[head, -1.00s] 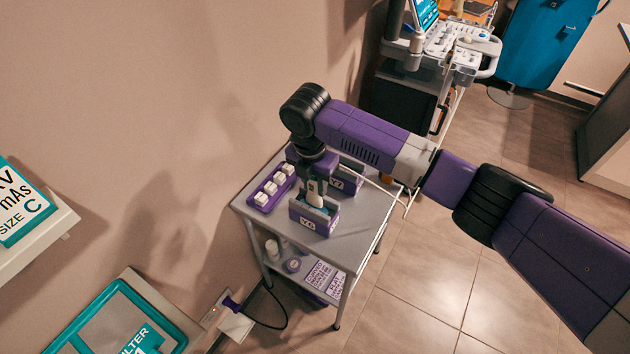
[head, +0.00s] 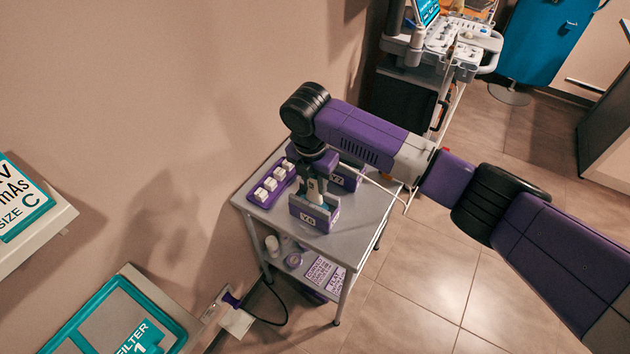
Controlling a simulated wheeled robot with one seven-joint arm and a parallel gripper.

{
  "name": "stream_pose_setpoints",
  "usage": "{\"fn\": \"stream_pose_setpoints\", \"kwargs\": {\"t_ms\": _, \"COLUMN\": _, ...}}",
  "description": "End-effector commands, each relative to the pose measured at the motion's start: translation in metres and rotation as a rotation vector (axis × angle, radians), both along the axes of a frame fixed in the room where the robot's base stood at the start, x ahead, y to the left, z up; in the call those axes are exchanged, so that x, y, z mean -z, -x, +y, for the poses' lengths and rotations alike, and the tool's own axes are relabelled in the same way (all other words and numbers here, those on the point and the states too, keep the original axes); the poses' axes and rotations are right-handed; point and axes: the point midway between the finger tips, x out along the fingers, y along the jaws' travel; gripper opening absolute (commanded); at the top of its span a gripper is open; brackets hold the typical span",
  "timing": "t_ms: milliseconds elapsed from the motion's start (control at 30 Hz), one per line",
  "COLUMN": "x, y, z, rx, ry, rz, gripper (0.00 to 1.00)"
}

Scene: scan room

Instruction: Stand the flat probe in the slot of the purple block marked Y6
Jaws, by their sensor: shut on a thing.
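The purple block marked Y6 (head: 308,217) stands at the front of the grey trolley top (head: 352,222). My gripper (head: 316,184) points down just over this block. It is shut on a pale probe (head: 316,195), whose lower end is at the block's top. The block's front wall hides that end, so I cannot tell how deep it sits in the slot. The probe looks roughly upright. A second purple block, marked Y7 (head: 338,180), stands behind, partly hidden by my gripper.
A purple rack with several white pieces (head: 270,188) lies left of the blocks. A pale cable (head: 385,190) runs right from near my gripper. The trolley top's right front is clear. Its lower shelf holds bottles and labelled cards (head: 325,273). An ultrasound machine (head: 445,45) stands behind.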

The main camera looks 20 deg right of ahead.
Motion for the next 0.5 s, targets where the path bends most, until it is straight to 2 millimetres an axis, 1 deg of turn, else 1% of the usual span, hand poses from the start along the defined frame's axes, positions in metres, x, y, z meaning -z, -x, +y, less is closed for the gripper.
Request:
{"fn": "stream_pose_setpoints", "kwargs": {"t_ms": 367, "x": 0.0032, "y": -0.0002, "z": 0.0002, "rx": 0.000, "ry": -0.001, "rz": -0.001, "gripper": 0.00}}
{"fn": "stream_pose_setpoints", "kwargs": {"t_ms": 400, "x": 0.0031, "y": -0.0003, "z": 0.0001, "rx": 0.000, "ry": -0.001, "rz": -0.001, "gripper": 0.32}}
{"fn": "stream_pose_setpoints", "kwargs": {"t_ms": 467, "x": 0.0030, "y": -0.0003, "z": 0.0001, "rx": 0.000, "ry": -0.001, "rz": -0.001, "gripper": 0.44}}
{"fn": "stream_pose_setpoints", "kwargs": {"t_ms": 500, "x": 0.0030, "y": -0.0003, "z": 0.0001, "rx": 0.000, "ry": -0.001, "rz": -0.001, "gripper": 0.52}}
